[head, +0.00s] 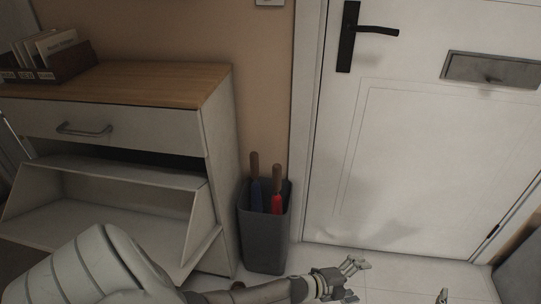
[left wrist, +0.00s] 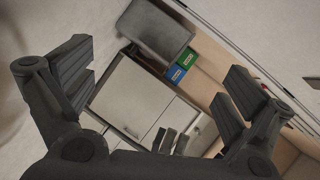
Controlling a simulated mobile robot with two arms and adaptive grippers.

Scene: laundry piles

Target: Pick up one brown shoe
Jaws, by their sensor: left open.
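No brown shoe can be made out in either view. My left gripper (head: 352,280) is low in the head view, over the pale floor in front of the door. It is open and empty. In the left wrist view its two dark fingers (left wrist: 163,82) stand wide apart with nothing between them. A small piece at the bottom edge of the head view (head: 442,296) may be a tip of my right gripper; its jaws cannot be judged.
A white cabinet (head: 217,150) with a tilted-out compartment (head: 110,212) stands left. A white door (head: 400,150) is on the right.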

